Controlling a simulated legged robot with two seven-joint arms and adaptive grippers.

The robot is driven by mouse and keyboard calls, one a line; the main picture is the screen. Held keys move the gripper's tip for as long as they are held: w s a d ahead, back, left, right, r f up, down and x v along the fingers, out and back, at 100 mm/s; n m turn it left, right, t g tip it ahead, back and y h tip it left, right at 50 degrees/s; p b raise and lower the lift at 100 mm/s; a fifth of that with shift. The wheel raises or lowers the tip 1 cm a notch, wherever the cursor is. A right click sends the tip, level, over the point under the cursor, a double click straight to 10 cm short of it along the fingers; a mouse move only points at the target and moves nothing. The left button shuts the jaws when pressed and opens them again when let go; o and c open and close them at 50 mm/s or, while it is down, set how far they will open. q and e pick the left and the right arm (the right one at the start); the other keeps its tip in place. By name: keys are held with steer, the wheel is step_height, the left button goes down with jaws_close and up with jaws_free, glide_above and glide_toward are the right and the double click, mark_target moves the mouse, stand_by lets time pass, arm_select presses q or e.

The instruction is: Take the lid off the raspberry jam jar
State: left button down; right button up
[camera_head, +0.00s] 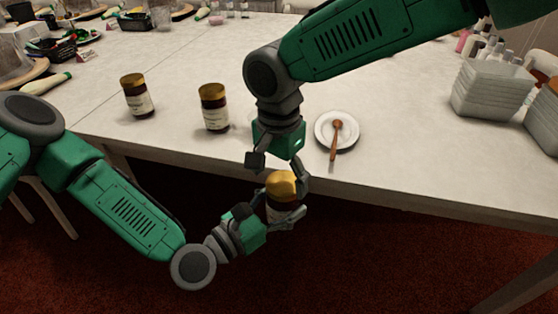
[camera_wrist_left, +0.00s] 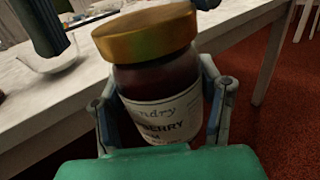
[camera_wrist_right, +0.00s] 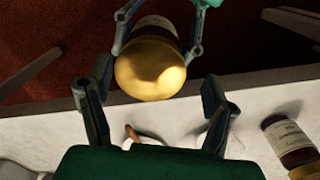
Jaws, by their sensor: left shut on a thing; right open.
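A dark jam jar (camera_head: 276,212) with a gold lid (camera_head: 282,184) is held upright or slightly tilted in front of the table edge. In the left wrist view its label (camera_wrist_left: 165,120) reads "...BERRY", the start turned out of sight; the lid (camera_wrist_left: 145,32) is seated on the jar. My left gripper (camera_head: 285,214) is shut around the jar's body. My right gripper (camera_head: 279,170) is open just above the lid, its fingers on either side. In the right wrist view the lid (camera_wrist_right: 150,72) shows beyond the spread fingers; I cannot tell if they touch it.
Two more gold-lidded jars (camera_head: 136,96) (camera_head: 213,108) stand on the white table (camera_head: 400,170). A white saucer (camera_head: 321,142) with a wooden spoon (camera_head: 337,127) lies near the front edge. Stacked clear containers (camera_head: 490,92) stand at right. The tabletop between is clear.

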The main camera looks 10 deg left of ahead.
steer(key=shift+f, duration=0.35)
